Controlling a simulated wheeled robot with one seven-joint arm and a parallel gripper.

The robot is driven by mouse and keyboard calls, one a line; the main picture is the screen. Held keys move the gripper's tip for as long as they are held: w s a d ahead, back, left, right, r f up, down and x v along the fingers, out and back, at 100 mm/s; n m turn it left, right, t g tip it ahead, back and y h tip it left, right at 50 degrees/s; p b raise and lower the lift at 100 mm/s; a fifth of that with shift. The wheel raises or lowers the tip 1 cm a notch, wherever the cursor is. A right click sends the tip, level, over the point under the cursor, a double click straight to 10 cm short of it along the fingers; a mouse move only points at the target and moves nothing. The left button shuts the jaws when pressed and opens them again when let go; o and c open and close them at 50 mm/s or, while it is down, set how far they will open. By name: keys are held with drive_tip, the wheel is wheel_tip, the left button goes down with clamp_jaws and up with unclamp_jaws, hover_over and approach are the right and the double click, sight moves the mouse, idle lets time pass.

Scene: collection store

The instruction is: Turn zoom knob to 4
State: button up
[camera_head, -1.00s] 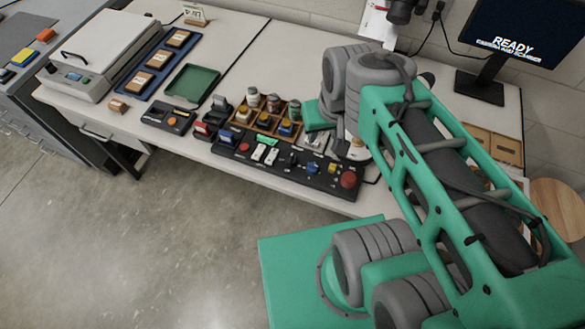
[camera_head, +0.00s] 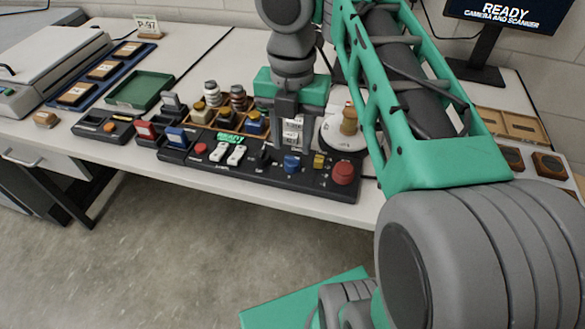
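The black control panel (camera_head: 250,178) lies along the front edge of the table. It carries a black knob (camera_head: 263,156), a blue knob (camera_head: 291,164), a small yellow control (camera_head: 319,161), white switches and a large red button (camera_head: 343,172). The labels are too small to read, so I cannot tell which control is the zoom knob or its setting. My gripper (camera_head: 290,116) points down behind the black and blue knobs, apparently above the panel's back edge. Its fingers are small and partly merged with the things behind, so I cannot tell if they are open.
A wooden rack of small jars (camera_head: 228,118) stands behind the panel, left of my gripper. A round white stand (camera_head: 345,132) with a brass piece is close on the right. Further left are a green tray (camera_head: 139,90) and a small black box (camera_head: 103,127).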

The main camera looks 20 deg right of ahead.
sight(292, 157)
wheel_tip(292, 157, down, 5)
drive_tip(key=b, duration=0.3)
clamp_jaws()
